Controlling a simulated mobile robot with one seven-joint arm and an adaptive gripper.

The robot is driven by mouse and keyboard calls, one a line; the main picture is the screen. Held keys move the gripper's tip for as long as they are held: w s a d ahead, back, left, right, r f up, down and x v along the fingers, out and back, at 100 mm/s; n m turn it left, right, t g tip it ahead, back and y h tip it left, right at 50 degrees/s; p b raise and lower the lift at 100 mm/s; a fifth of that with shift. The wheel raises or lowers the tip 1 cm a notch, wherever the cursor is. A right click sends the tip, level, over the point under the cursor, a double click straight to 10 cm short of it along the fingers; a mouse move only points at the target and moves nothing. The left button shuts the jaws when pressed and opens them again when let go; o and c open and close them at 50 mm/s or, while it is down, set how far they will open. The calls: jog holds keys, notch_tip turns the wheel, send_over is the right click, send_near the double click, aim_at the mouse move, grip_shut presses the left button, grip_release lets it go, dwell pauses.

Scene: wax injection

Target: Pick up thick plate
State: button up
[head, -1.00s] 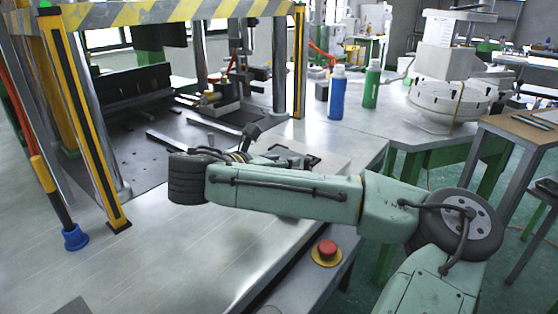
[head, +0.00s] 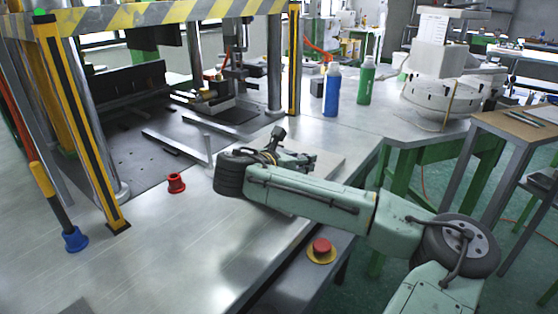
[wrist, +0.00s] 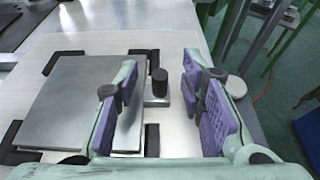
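A flat grey square plate (wrist: 72,105) lies at the left of the wrist view, with black corner pieces around it on a pale board (wrist: 52,42). It looks like the thick plate, though its thickness is hard to judge. My gripper (wrist: 160,68) is open and empty, its purple-padded fingers spread. The left finger overlaps the plate's right edge in the picture; I cannot tell whether it touches. A black knob on a small metal block (wrist: 158,101) shows between the fingers. In the head view, my gripper (head: 300,161) is over the table's right part; my arm hides much below it.
A red ring-shaped part (head: 176,183) stands on the metal table (head: 150,245). A red button (head: 321,247) is at the front edge. Blue (head: 332,92) and green (head: 366,82) bottles stand behind. The striped press frame (head: 85,130) rises at the left.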

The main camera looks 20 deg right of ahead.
jog(key=shift+c, duration=0.3)
grip_shut()
jog(key=shift+r, duration=0.1)
dwell(0.4)
